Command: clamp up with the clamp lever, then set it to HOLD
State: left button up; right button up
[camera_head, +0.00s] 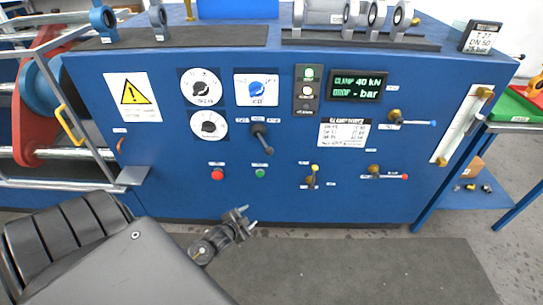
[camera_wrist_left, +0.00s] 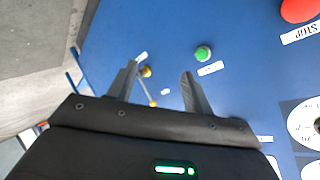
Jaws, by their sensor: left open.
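A black lever (camera_head: 262,138) sits on the blue panel front, its handle slanting down to the right, with small labels beside it. Those labels are too small to read, so I cannot tell for certain that it is the clamp lever. The display (camera_head: 357,86) shows "CLAMP 40 kN" on its top line. My left gripper (camera_head: 247,217) is open and empty in front of the lower panel, below the black lever and apart from it. In the left wrist view its fingers (camera_wrist_left: 160,78) are spread, with blue panel between them. My right gripper is not in view.
A red button (camera_head: 217,174) and a green button (camera_head: 260,173) sit below the lever; the green one also shows in the left wrist view (camera_wrist_left: 203,54). A yellow-tipped lever (camera_head: 313,177), a blue-handled lever (camera_head: 410,121) and a red-handled lever (camera_head: 388,174) are to the right. Dials (camera_head: 201,87) are upper left.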

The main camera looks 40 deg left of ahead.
pick_arm(q)
jog(key=w+r+m+t+b, duration=0.2)
jog(key=w+r+t, duration=0.25)
jog(key=r, duration=0.95)
jog(key=m+t, duration=0.1)
send_near(264, 143)
jog(key=d, duration=0.4)
jog(key=w+a, duration=0.1)
jog(key=w, duration=0.9)
jog(key=shift+a+f+h, duration=0.25)
jog(key=shift+f+h, duration=0.05)
jog(key=shift+f, duration=0.05)
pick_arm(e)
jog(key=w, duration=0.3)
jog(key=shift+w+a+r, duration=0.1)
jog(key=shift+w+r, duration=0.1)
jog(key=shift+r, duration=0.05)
pick_arm(q)
grip_shut()
jog(key=shift+d+m, duration=0.1)
jog(key=shift+m, duration=0.2)
